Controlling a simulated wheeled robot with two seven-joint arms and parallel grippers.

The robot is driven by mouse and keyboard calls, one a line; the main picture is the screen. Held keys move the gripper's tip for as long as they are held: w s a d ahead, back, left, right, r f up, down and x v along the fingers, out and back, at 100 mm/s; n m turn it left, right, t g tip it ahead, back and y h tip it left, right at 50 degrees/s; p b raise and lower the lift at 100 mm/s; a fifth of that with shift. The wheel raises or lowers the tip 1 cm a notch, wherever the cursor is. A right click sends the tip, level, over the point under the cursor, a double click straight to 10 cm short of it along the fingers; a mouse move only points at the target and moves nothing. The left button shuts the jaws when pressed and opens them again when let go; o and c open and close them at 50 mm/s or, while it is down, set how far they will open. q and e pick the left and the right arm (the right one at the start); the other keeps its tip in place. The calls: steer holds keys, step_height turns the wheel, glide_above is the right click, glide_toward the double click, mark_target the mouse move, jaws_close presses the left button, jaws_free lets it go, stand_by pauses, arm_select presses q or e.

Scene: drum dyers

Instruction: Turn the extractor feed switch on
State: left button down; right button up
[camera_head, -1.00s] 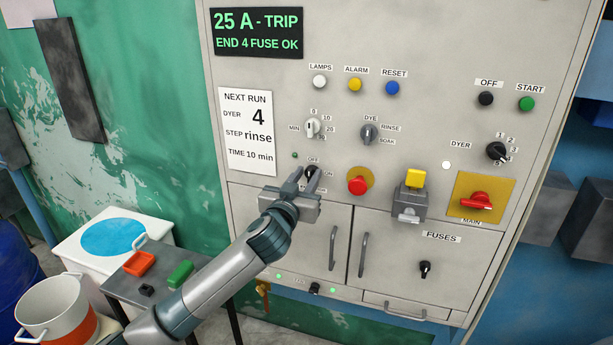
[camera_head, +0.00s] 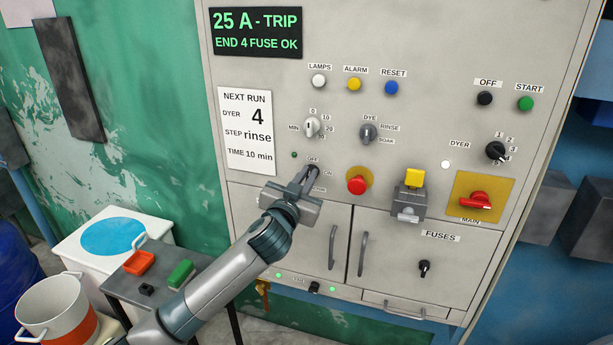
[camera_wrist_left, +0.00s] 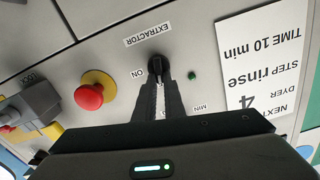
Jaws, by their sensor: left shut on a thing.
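The extractor feed switch (camera_wrist_left: 154,64) is a small black rotary knob on the grey cabinet panel, under an EXTRACTOR label (camera_wrist_left: 149,34) in the left wrist view, with an ON mark beside it. My left gripper (camera_head: 309,172) is shut on this knob, its two fingers nearly together; the fingers (camera_wrist_left: 163,84) also show in the left wrist view with their tips against the knob. In the head view the fingers hide most of the knob and part of its lettering. Which mark the knob points to cannot be told. My right gripper is not in view.
A red mushroom button (camera_head: 357,185) sits close right of my gripper, then a yellow-topped switch box (camera_head: 409,199). A timer knob (camera_head: 311,128) is just above. Cabinet door handles (camera_head: 333,247) stick out below. A side table with an orange tray (camera_head: 138,263) stands lower left.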

arm_select(q)
steer(key=shift+s+d+f+m+p, duration=0.2)
steer(key=shift+m+p, duration=0.45)
steer(key=shift+m, duration=1.95)
steer(key=shift+w+d+f+m+p, duration=0.15)
steer(key=shift+f+m+p, duration=0.35)
steer(key=shift+m, duration=2.1)
steer(key=shift+s+d+f+m+p, duration=0.15)
steer(key=shift+m+p, duration=0.6)
steer(key=shift+m, duration=1.85)
steer(key=c, duration=1.8)
jaws_free()
steer(key=shift+d, duration=0.1)
steer(key=shift+c, duration=0.2)
steer(key=shift+s, duration=0.1)
